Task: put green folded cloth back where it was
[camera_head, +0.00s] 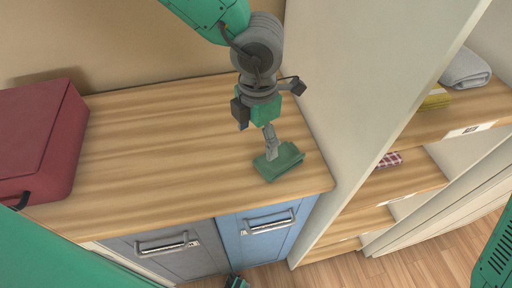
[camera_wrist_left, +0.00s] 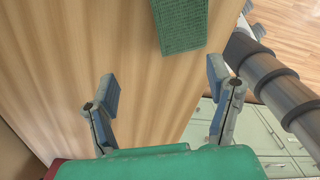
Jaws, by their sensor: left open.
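The green folded cloth (camera_head: 278,162) lies on the wooden counter near its front right corner. It also shows in the left wrist view (camera_wrist_left: 180,25) at the top edge, ahead of the fingertips and partly cut off. My left gripper (camera_head: 270,148) is over the counter beside the cloth. In the left wrist view its two fingers (camera_wrist_left: 163,83) are spread wide with only counter between them. The head view does not show clearly whether a finger touches the cloth. My right gripper is not clearly seen.
A red box (camera_head: 38,138) stands on the counter's left. A pale upright panel (camera_head: 345,90) borders its right side. Beyond it, wooden shelves hold a grey folded cloth (camera_head: 465,68), a yellow item (camera_head: 436,98) and a red checked cloth (camera_head: 389,160). The counter's middle is clear.

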